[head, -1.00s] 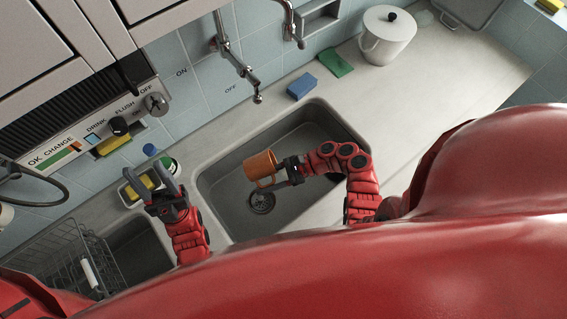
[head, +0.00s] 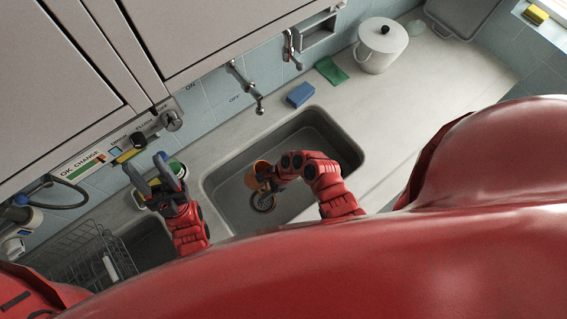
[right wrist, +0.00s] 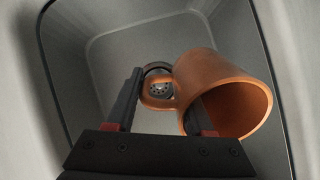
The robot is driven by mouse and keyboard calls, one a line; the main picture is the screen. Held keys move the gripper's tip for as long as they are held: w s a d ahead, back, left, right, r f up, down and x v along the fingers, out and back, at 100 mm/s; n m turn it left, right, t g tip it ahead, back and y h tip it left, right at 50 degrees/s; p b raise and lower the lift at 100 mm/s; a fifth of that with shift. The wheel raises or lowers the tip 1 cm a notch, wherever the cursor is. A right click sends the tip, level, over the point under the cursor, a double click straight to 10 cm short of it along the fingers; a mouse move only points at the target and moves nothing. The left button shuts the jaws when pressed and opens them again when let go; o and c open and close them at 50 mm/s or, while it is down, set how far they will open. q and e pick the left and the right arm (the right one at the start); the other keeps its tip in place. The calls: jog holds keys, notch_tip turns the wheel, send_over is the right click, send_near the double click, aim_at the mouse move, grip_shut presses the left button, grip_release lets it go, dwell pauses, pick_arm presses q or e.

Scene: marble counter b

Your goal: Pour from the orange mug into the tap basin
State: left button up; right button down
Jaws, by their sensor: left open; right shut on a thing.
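The orange mug (head: 254,174) is over the grey tap basin (head: 222,186), near the round drain. In the right wrist view the mug (right wrist: 222,88) is tipped well over, its open mouth turned toward the lower right; no liquid can be made out. My right gripper (head: 268,179) is shut on the mug at its handle side, and the drain (right wrist: 159,89) shows past the handle. The exact finger contact is partly hidden. My left gripper (head: 148,166) is open and empty, left of the basin near the soap tray.
The tap (head: 257,101) hangs at the basin's back edge. A blue sponge (head: 300,94), a green cloth (head: 331,71) and a white lidded pot (head: 381,45) stand behind and right. A wire rack (head: 85,255) is at lower left. The right counter is clear.

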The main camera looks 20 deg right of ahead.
jog(key=shift+a+f+h, duration=0.25)
jog(key=shift+a+h, duration=0.15)
jog(key=shift+w+a+f+h+b, duration=0.15)
jog(key=shift+a+f+h, duration=0.3)
jog(key=shift+h, duration=0.5)
jog(key=shift+s+a+f+h+b, duration=0.1)
jog(key=shift+a+f+h+b, duration=0.3)
jog(key=shift+h, duration=0.5)
jog(key=shift+w+a+f+h+b, duration=0.1)
jog(key=shift+a+f+h, duration=0.4)
jog(key=shift+h, duration=0.45)
